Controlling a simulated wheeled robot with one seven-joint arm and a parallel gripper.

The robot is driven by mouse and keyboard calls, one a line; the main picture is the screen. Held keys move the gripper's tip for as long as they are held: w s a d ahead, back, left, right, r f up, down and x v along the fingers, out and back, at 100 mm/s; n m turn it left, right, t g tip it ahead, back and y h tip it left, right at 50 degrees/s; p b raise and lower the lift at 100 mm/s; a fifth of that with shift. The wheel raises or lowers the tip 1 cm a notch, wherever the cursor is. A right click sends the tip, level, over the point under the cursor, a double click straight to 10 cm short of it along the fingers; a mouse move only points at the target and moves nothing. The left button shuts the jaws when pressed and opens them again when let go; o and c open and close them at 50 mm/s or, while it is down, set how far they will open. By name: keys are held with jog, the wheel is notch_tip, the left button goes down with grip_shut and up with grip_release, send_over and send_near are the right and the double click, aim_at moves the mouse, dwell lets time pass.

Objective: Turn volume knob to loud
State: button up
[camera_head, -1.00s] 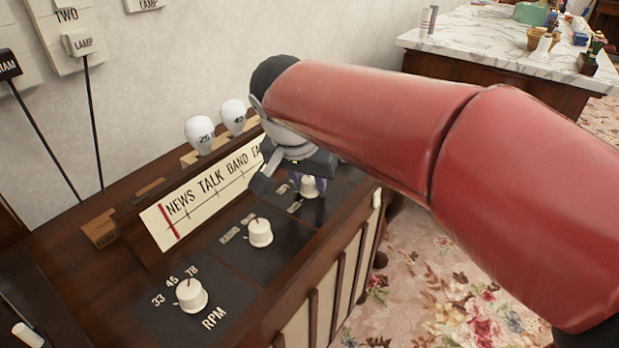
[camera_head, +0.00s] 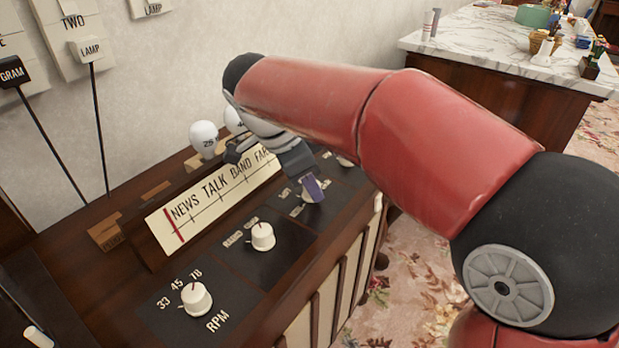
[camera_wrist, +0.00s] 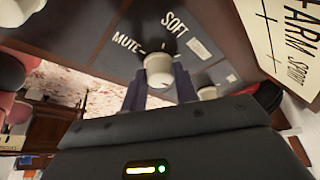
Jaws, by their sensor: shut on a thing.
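The volume knob (camera_wrist: 159,66) is a white round knob on a dark panel marked MUTE and SOFT (camera_wrist: 173,32), seen in the wrist view. A small dark mark at its rim lies between those two words. A pale label (camera_wrist: 200,48) without readable text sits to the right of SOFT. My gripper (camera_wrist: 161,84) has one finger on each side of the knob and is shut on it. In the head view my gripper (camera_head: 311,190) reaches down to the console panel, and its purple finger hides most of the knob.
The wooden radio console (camera_head: 90,275) also carries an RPM knob (camera_head: 195,300), a middle knob (camera_head: 263,236) and a NEWS TALK BAND sign (camera_head: 215,195). White bulb-shaped handles (camera_head: 204,139) stand behind the sign, close to my gripper. A marble-topped counter (camera_head: 480,40) stands at the back right.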

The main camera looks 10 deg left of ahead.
jog(key=shift+a+m+g, duration=0.1)
jog(key=shift+m+g, duration=0.2)
jog(key=shift+m, duration=0.2)
jog(key=o, duration=1)
jog(key=p+v, duration=0.1)
jog(key=v, duration=0.6)
jog(key=shift+s+a+r, duration=0.1)
jog(key=shift+a+r, duration=0.05)
jog(key=shift+r, duration=0.2)
